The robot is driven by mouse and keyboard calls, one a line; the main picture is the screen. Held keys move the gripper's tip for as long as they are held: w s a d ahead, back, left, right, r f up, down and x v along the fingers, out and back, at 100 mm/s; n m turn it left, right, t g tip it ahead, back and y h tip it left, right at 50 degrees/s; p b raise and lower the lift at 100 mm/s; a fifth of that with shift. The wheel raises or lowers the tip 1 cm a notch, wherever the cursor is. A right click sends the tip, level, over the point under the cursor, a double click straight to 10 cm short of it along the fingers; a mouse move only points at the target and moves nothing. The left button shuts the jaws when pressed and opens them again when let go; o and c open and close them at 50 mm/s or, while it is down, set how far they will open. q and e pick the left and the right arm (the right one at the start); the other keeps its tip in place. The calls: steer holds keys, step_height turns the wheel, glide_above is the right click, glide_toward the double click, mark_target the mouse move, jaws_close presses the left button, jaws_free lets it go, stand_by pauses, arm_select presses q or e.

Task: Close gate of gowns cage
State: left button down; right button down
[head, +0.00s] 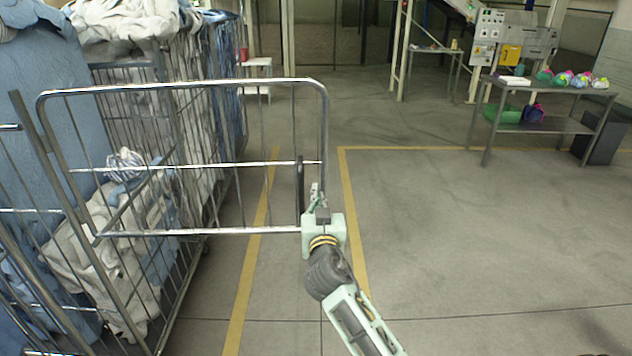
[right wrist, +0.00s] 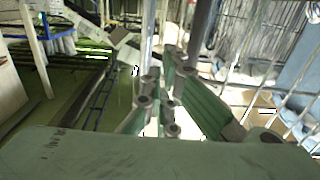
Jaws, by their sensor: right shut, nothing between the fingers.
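The gowns cage is a wire roll cage (head: 175,130) on the left of the head view, holding white and blue cloth (head: 95,235). Its gate (head: 180,164), a metal wire frame, stands swung out from the cage, reaching right across the view. My right gripper (head: 318,195) is at the lower corner of the gate's free right end, close beside its upright bar. Its fingers are shut with nothing held between them. Whether they touch the bar cannot be told. The right wrist view shows the green fingers close to metal bars (right wrist: 204,25). My left gripper is not in view.
More cloth-filled cages stand behind at the left. A yellow floor line (head: 252,265) runs beside the cage. A table (head: 555,125) with colourful bundles stands at the right back. The floor (head: 480,240) to the right of the gate is clear.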

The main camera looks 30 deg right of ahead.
mark_target(316, 179)
steer(key=p+x, duration=0.1)
steer(key=x, duration=0.4)
steer(key=shift+w+d+r, duration=0.15)
steer(key=shift+w, duration=0.05)
steer(key=shift+p+x, duration=0.45)
steer(key=shift+x, duration=0.35)
steer(key=shift+w, duration=0.1)
